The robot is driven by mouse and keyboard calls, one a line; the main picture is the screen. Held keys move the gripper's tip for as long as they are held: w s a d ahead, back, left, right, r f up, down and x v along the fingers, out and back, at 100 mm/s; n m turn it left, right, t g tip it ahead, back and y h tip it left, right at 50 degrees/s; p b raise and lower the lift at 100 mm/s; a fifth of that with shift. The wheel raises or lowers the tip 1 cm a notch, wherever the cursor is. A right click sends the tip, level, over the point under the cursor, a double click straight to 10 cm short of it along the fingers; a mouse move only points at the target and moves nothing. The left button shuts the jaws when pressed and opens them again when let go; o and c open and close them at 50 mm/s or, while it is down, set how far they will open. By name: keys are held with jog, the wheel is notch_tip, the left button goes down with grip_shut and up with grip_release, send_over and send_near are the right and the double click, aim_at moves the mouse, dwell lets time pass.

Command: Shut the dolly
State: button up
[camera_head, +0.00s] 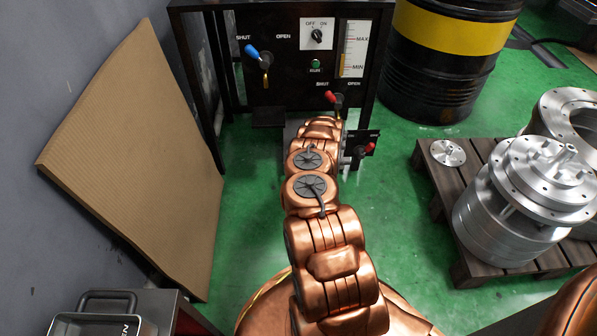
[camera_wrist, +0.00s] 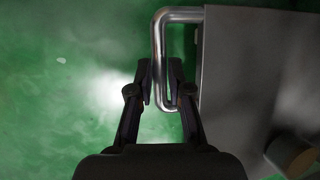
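A bent steel handle (camera_wrist: 159,60) is fixed to the left side of a large grey metal body (camera_wrist: 240,60) in the wrist view. I cannot tell for sure whether this body is the dolly. My gripper (camera_wrist: 161,75) has one finger on each side of the handle's long bar. The fingers are drawn close together and appear shut on the bar. A brownish round part (camera_wrist: 291,155) sticks out at the body's lower right. In the head view, my arm hides the gripper and handle, in front of the black fixture panel (camera_head: 285,85).
The panel carries a blue-tipped lever (camera_head: 252,52) and red-tipped levers (camera_head: 331,97) (camera_head: 369,148). A cardboard sheet (camera_head: 140,150) leans at left. A black-and-yellow drum (camera_head: 440,70) and a wooden pallet (camera_head: 445,190) with metal parts stand at right. Green floor (camera_head: 390,225) is clear between.

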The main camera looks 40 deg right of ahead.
jog(key=shift+o, duration=0.9)
jog(key=shift+s+d, duration=0.1)
jog(key=shift+d, duration=0.1)
jog(key=shift+o, duration=1.1)
jog(key=shift+a, duration=0.25)
jog(key=shift+r, duration=0.15)
jog(key=v, duration=1.1)
jog(key=shift+r, duration=0.35)
